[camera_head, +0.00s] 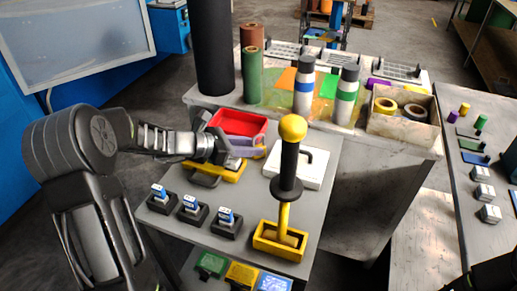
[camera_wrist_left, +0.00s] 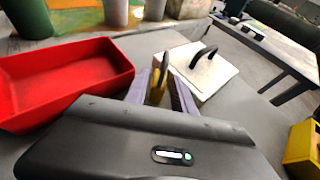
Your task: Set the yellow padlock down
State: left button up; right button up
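My left gripper (camera_head: 246,150) is over the grey table, between the red tray and the white block. Its pale purple fingers also show in the left wrist view (camera_wrist_left: 160,88). They are closed around a narrow yellow piece, the yellow padlock (camera_wrist_left: 158,84), seen nearly edge-on. In the head view only a little yellow of the padlock (camera_head: 258,152) shows beside the fingers. Whether it touches the tabletop is hidden. My right gripper is out of view.
A red tray (camera_head: 237,122) lies behind the gripper; a white block with a black handle (camera_head: 303,166) is to the right. A yellow block (camera_head: 229,173) is under the wrist. Several blue-topped black holders (camera_head: 192,211) and a yellow-based lever (camera_head: 287,175) stand in front.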

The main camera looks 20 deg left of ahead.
pick_arm(q)
jog(key=shift+w+d+f, duration=0.25)
jog(key=shift+w+d, duration=0.05)
jog(key=shift+w, duration=0.05)
jog(key=shift+c, duration=0.3)
grip_shut()
dwell(0.4)
